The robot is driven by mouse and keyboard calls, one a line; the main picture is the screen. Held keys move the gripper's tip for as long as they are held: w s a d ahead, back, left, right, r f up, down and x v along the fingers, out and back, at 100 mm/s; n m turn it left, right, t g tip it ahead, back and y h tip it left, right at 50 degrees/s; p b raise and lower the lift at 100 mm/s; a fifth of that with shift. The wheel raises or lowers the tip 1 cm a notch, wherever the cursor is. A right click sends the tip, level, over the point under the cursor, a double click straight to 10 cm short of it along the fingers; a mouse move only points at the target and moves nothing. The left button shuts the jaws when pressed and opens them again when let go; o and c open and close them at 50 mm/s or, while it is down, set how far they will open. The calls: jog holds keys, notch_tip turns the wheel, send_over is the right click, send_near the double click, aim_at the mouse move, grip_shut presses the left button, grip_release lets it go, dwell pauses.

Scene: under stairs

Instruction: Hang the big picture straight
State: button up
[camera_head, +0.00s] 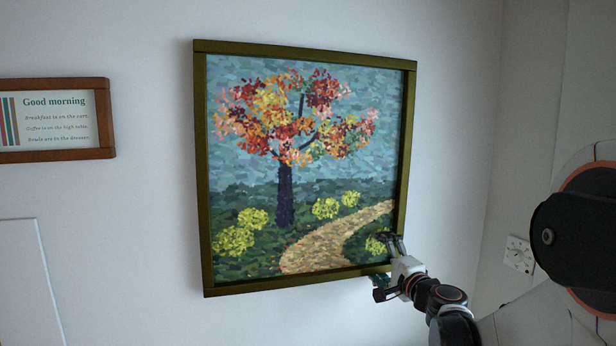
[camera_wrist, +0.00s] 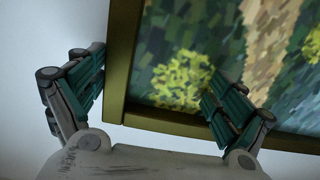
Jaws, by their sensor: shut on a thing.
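The big picture (camera_head: 296,170) hangs on the white wall. It shows an autumn tree and a path in an olive-gold frame. Its top and bottom edges slant opposite ways in this angled view, so I cannot tell if it is level. My gripper (camera_head: 388,268) is at its lower right corner, shut on the frame. One finger lies over the painting and the other is outside the frame. In the wrist view, the fingers of my gripper (camera_wrist: 153,75) straddle the frame (camera_wrist: 118,70) near a corner. The back of the picture is hidden.
A small wood-framed "Good morning" sign (camera_head: 55,119) hangs to the left. A white panel (camera_head: 30,285) stands at the lower left. A wall socket (camera_head: 519,254) is at the right, near the wall corner. The wall between sign and picture is bare.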

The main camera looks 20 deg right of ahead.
jog(key=s, duration=0.8)
jog(key=shift+d+r, duration=0.15)
jog(key=shift+r, duration=0.05)
dwell(0.3)
